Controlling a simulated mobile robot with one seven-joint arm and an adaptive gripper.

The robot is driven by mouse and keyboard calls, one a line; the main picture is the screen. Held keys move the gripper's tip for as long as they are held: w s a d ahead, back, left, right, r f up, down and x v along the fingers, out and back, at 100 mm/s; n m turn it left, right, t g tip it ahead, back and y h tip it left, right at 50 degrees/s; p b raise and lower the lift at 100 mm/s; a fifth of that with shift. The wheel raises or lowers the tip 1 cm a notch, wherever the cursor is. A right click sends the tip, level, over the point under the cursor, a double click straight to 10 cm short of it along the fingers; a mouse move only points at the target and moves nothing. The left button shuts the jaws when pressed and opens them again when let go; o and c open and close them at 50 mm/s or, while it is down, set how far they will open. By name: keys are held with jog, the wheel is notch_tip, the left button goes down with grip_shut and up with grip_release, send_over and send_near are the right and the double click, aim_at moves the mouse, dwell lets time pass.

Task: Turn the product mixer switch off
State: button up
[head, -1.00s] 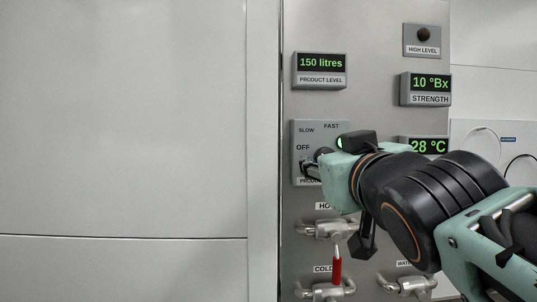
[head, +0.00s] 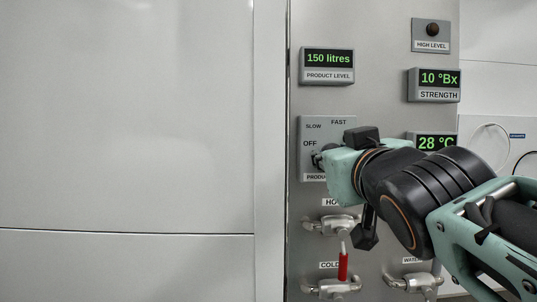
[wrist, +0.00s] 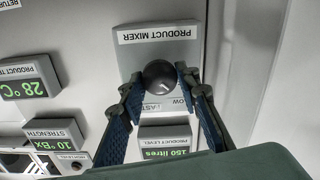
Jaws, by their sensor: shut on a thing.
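The product mixer switch (wrist: 160,77) is a round black knob on a grey plate (wrist: 152,48), labelled PRODUCT MIXER; the wrist view shows it upside down. A small pale mark shows on the knob's face, but I cannot read its setting for certain. My gripper (wrist: 160,76) is shut on the knob, with one finger on each side of it. In the head view my gripper (head: 320,160) is at the mixer plate (head: 312,120), just below the SLOW, FAST and OFF labels. The gripper's body hides the plate's right part and most of the knob there.
Product level (head: 327,59), strength (head: 434,79) and temperature (head: 433,142) displays surround the switch. A blank pale wall (head: 125,120) fills the left.

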jog(key=n+b, duration=0.5)
jog(key=n, duration=0.3)
jog(key=shift+f+n, duration=0.1)
jog(key=shift+n, duration=0.3)
dwell(0.6)
jog(key=o, duration=1.1)
jog(key=shift+a, duration=0.1)
jog(key=shift+o, duration=0.2)
jog(key=s, duration=1.2)
